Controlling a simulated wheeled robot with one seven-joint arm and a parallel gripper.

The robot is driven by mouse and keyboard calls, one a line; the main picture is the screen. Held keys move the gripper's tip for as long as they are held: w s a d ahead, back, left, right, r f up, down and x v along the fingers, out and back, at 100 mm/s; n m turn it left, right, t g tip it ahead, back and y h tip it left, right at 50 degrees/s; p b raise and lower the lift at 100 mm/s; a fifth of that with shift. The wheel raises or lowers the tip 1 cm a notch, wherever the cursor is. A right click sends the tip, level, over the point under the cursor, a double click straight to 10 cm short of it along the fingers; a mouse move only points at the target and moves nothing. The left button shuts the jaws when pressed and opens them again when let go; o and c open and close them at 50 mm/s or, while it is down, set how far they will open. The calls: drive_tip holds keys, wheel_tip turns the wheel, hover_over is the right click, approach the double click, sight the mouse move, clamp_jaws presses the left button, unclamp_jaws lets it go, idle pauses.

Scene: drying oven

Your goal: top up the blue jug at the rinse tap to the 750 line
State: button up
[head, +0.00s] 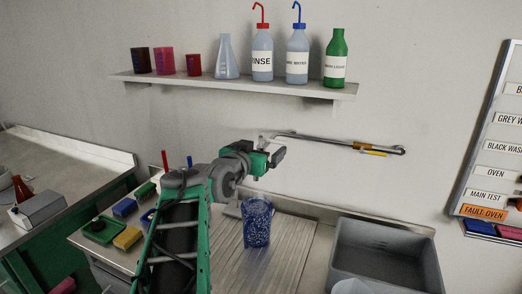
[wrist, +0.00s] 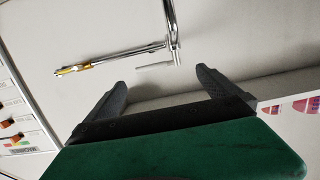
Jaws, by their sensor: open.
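The blue jug (head: 256,228) stands upright on the ribbed draining board, left of the sink. Its water level and the 750 line cannot be made out. The rinse tap (head: 320,139) is on the wall above, its long spout reaching right to a yellow-marked end. My gripper (head: 277,152) is raised above the jug, close to the tap's left end. In the wrist view my gripper (wrist: 160,82) is open and empty, with the tap (wrist: 172,30) beyond the fingertips. The tap's thin lever (wrist: 155,66) shows just ahead of the gap; contact with it cannot be seen.
A grey sink basin (head: 385,255) lies right of the draining board (head: 285,250). A wall shelf (head: 230,86) above holds bottles, a flask and coloured beakers. Coloured sponges and a green tray (head: 100,230) lie at left. A label board (head: 490,140) hangs at right.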

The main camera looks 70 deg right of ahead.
sight(272, 141)
drive_tip(key=d, duration=0.2)
drive_tip(key=d+p, duration=0.1)
drive_tip(key=d, duration=0.2)
drive_tip(key=s+d+f+p, duration=0.1)
drive_tip(key=d, duration=0.1)
drive_tip(key=shift+d, duration=0.4)
drive_tip(key=shift+c, duration=0.2)
